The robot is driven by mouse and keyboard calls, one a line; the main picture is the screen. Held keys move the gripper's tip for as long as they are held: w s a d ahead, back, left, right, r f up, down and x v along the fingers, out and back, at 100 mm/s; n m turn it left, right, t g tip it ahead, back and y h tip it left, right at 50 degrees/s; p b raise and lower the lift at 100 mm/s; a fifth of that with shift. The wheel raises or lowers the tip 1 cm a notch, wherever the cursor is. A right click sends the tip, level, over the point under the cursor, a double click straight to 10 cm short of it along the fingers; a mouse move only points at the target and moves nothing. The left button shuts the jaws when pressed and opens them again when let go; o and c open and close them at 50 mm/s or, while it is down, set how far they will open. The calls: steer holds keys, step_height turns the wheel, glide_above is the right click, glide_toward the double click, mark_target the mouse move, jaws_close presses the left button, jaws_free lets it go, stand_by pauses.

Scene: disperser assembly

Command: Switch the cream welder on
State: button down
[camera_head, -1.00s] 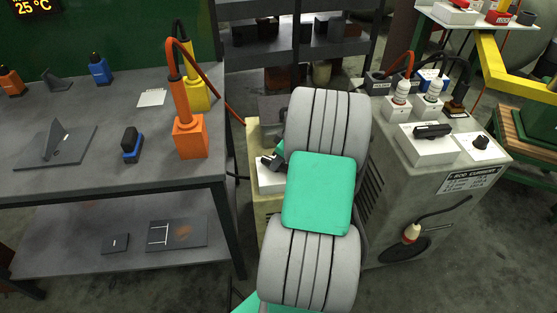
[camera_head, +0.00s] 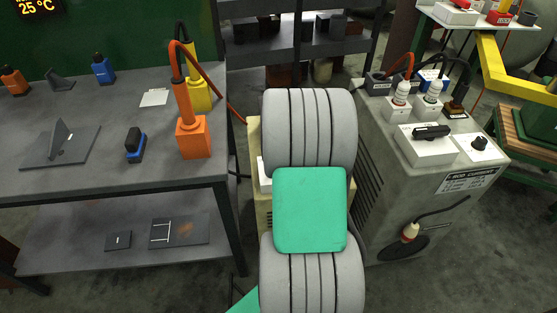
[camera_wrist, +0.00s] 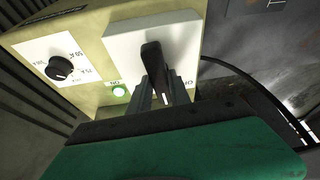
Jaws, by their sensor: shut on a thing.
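The cream welder (camera_head: 253,137) stands between the bench and the grey welder, mostly hidden by my arm in the head view. In the wrist view its cream body (camera_wrist: 97,58) carries a white switch plate (camera_wrist: 122,42) with a black rotary handle (camera_wrist: 152,58). My gripper (camera_wrist: 162,92) is shut on the lower part of this handle, which stands nearly upright in that picture. A small pale green lamp (camera_wrist: 119,91) and a partly hidden label lie beside the fingers. The gripper is hidden behind my arm in the head view.
A white plate with a black dial (camera_wrist: 60,68) sits left of the switch. A dark cable (camera_wrist: 245,75) curves at the right. The grey welder (camera_head: 400,190) stands close on the right, and the bench (camera_head: 80,170) with an orange block (camera_head: 194,138) on the left.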

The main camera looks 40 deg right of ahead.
steer(key=shift+m, duration=0.5)
steer(key=c, duration=1.2)
jaws_free()
steer(key=shift+r, duration=0.1)
steer(key=p+v, duration=0.1)
steer(key=v, duration=0.6)
steer(key=shift+a+r, duration=0.25)
